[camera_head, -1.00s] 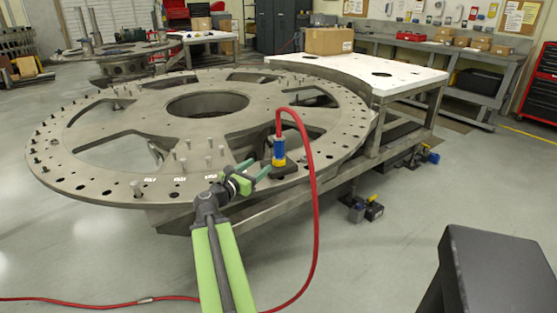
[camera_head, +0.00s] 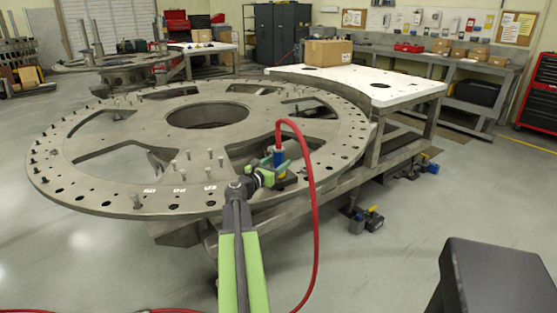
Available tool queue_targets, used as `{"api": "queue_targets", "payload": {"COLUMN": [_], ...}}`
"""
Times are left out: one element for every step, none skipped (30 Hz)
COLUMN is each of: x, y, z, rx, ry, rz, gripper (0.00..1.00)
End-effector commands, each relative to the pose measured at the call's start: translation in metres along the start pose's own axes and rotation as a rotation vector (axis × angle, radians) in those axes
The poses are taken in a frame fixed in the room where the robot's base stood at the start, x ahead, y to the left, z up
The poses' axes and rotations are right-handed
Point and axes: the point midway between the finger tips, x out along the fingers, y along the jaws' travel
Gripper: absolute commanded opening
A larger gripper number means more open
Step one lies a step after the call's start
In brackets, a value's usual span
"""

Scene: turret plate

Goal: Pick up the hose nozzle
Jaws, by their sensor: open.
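The hose nozzle (camera_head: 279,157) is blue with yellow at its lower end, and a red hose (camera_head: 312,210) comes from its top. It stands upright in a dark holder (camera_head: 286,183) near the front right rim of the large grey turret plate (camera_head: 130,165). My gripper (camera_head: 279,167) is open at the nozzle. Its green fingers reach beside the nozzle's body and partly hide it. I cannot tell whether they touch it.
Several upright pins (camera_head: 136,201) stand along the plate's rim and to the left of my gripper. A white tabletop (camera_head: 375,84) with a cardboard box (camera_head: 327,52) adjoins the plate at the back right. The red hose loops down to the floor in front.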

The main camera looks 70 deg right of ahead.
Motion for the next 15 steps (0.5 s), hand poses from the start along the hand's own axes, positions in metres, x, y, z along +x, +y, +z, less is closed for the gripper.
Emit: {"api": "queue_targets", "payload": {"x": [0.006, 0.011, 0.018, 0.023, 0.029, 0.036, 0.042, 0.045, 0.048, 0.049, 0.049, 0.049, 0.048, 0.048, 0.048], "y": [0.002, 0.002, 0.004, 0.005, 0.006, 0.006, 0.006, 0.005, 0.005, 0.005, 0.005, 0.005, 0.005, 0.005, 0.005], "z": [0.003, 0.004, 0.006, 0.007, 0.009, 0.007, 0.006, 0.006, 0.006, 0.006, 0.006, 0.006, 0.006, 0.006, 0.006], "rx": [0.0, 0.0, 0.0, 0.0, 0.0, 0.0, 0.0, 0.0, 0.0, 0.0, 0.0, 0.0, 0.0, 0.0, 0.0], "ry": [0.0, 0.0, 0.0, 0.0, 0.0, 0.0, 0.0, 0.0, 0.0, 0.0, 0.0, 0.0, 0.0, 0.0, 0.0], "rz": [-0.001, -0.001, -0.002, -0.002, -0.002, -0.002, -0.002, -0.002, -0.001, -0.001, 0.0, 0.0, 0.0, 0.0, 0.0], "gripper": [0.58, 0.58, 0.58, 0.58, 0.58, 0.58, 0.58, 0.58, 0.58, 0.58, 0.58, 0.58, 0.58, 0.58, 0.58]}}
